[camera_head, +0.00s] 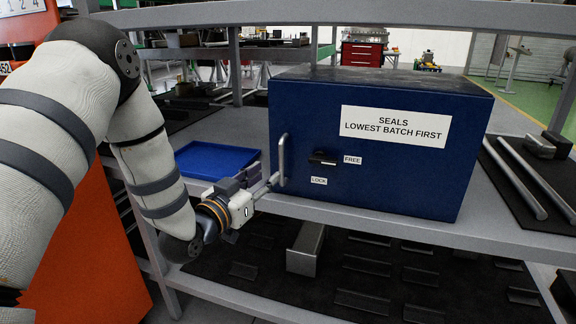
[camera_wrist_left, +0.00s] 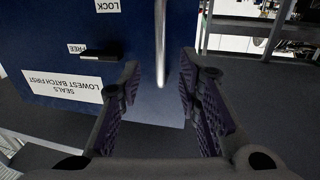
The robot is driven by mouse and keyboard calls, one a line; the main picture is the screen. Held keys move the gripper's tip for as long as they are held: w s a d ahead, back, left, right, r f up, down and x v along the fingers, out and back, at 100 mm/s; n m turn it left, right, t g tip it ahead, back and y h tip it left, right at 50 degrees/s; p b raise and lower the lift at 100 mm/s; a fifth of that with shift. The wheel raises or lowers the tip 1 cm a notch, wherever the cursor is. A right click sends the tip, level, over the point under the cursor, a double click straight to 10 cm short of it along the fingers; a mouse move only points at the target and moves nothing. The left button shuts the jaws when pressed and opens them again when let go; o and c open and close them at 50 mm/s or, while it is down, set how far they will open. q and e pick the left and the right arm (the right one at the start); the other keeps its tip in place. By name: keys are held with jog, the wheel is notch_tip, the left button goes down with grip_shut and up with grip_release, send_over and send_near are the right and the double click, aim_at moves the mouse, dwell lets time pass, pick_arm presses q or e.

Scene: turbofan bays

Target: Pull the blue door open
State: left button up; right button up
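The blue door (camera_head: 400,185) is the front of a blue cabinet labelled "SEALS LOWEST BATCH FIRST", and it looks closed. A vertical silver bar handle (camera_head: 282,160) is at its left edge. A black latch lever (camera_head: 322,158) lies about horizontal, level with the FREE label and above the LOCK label. My left gripper (camera_head: 270,183) is at the lower part of the handle. In the left wrist view the handle (camera_wrist_left: 160,45) stands between the two spread fingers of the gripper (camera_wrist_left: 159,82), with gaps visible on both sides. My right gripper is not in view.
The cabinet stands on a grey shelf (camera_head: 510,236). A blue tray (camera_head: 215,160) lies left of it, close behind my left gripper. Metal rods (camera_head: 515,178) lie on a dark mat at the right. A shelf beam crosses above, and a lower shelf holds metal parts.

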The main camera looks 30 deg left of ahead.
aim_at(280, 166)
pick_arm(q)
jog(key=w, duration=0.4)
jog(key=w+b, duration=0.1)
jog(key=w, duration=0.3)
jog(key=shift+a+f, duration=0.15)
grip_shut()
